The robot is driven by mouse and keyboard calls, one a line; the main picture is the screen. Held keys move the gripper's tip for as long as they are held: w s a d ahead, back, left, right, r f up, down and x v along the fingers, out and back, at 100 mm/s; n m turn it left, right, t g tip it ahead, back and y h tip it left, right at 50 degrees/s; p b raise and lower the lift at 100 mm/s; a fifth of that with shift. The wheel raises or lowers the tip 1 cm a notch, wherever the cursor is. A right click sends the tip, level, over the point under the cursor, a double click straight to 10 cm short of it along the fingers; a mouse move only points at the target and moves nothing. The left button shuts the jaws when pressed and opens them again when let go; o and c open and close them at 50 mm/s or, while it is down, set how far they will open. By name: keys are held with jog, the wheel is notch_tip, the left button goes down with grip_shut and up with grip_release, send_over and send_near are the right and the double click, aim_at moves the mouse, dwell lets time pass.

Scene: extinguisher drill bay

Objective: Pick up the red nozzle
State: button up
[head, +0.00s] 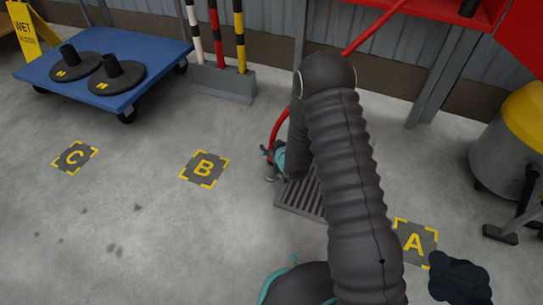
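A red hose (367,36) runs down from the red shelf at the top right and passes behind my arm. It comes out again on the left and curves down to my gripper (270,158). I cannot make out the red nozzle as a separate part; the hose's lower end is lost among the gripper parts. My gripper is small in view, low over the floor beside a dark grate, and partly hidden by my dark ribbed arm. Whether its fingers are open or shut on the hose end does not show.
Floor markers C (75,157), B (204,168) and A (415,242) lie around. A blue cart (150,50) with two black bases, a post stand (222,84), a grey-yellow drum (508,150) and a dark lump (460,279) stand about. The left floor is mostly clear.

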grip_shut()
